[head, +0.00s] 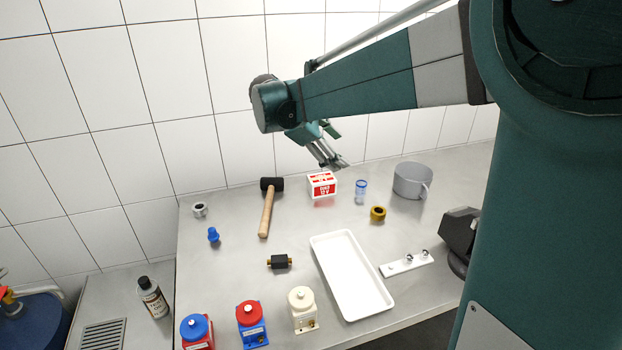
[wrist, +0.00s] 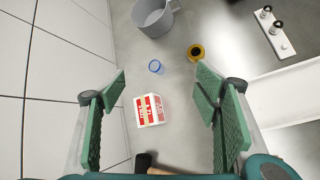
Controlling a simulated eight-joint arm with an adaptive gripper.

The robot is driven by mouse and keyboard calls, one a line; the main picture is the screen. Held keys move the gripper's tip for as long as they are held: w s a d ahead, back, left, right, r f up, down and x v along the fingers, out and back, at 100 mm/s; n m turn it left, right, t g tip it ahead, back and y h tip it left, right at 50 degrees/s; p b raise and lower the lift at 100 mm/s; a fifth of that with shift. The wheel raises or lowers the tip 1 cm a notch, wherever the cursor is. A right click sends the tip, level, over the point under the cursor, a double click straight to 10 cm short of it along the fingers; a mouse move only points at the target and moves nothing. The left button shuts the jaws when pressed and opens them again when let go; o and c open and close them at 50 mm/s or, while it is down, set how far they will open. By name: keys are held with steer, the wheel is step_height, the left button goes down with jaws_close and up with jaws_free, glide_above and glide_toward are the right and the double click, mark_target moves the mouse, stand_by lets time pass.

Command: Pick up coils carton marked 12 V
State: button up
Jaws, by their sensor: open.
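The coils carton (head: 322,185) is a small red and white box with printed labels, standing on the grey bench near the tiled wall. The marking is too small to read surely. In the wrist view the carton (wrist: 149,110) lies between the two fingers, nearer the left one, and apart from both. My gripper (head: 336,165) is just above and slightly right of the carton in the head view, pointing down. In the wrist view my gripper (wrist: 162,85) is open and empty, with green ribbed pads wide apart.
A black-headed mallet (head: 267,207) lies left of the carton. A blue-rimmed glass (head: 361,190), a brass ring (head: 378,213) and a grey pot (head: 411,180) stand to its right. A white tray (head: 318,243) lies in front. The wall (head: 235,100) is close behind.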

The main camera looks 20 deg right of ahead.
mark_target(320, 178)
steer(key=w+f+n+g+h, duration=0.2)
steer(key=w+f+n+h, duration=0.3)
steer(key=w, duration=1)
steer(key=shift+m, duration=0.3)
steer(key=f, duration=1.5)
steer(key=shift+a+f+p, duration=0.15)
steer(key=shift+a+p, duration=0.05)
steer(key=shift+p, duration=0.15)
steer(key=shift+d, duration=0.1)
steer(key=shift+x, duration=1.2)
steer(key=shift+d+f, duration=0.1)
steer(key=shift+b+x, duration=0.95)
steer(key=shift+x, duration=1.55)
steer(key=shift+s, duration=0.1)
steer(key=shift+c, duration=0.4)
